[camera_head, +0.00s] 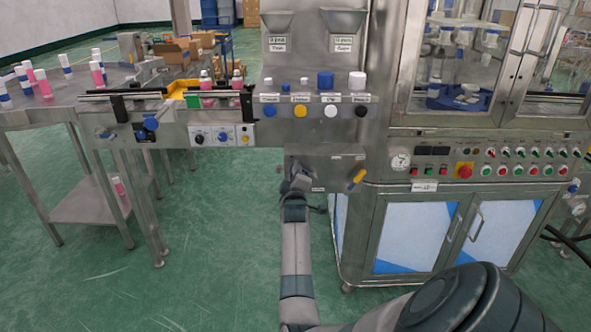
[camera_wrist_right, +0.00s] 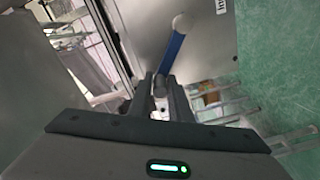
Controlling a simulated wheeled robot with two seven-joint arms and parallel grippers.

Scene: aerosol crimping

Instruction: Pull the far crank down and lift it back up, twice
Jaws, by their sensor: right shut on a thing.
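My right gripper (camera_head: 298,178) is at the left part of the grey panel below the row of coloured knobs. In the right wrist view its fingers (camera_wrist_right: 161,100) are closed around the end of the far crank, a blue bar (camera_wrist_right: 172,52) with a white round pivot (camera_wrist_right: 182,23) on the metal panel. In the head view my gripper hides this crank, so I cannot tell its exact angle there. The yellow crank (camera_head: 357,179) stands free on the same panel to the right, tilted. My left gripper is not in view.
The steel cabinet (camera_head: 420,235) with its control panel stands to the right. A conveyor (camera_head: 170,108) and a table (camera_head: 95,105) with pink and white bottles stand to the left. Green floor (camera_head: 210,240) is open left of my right arm.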

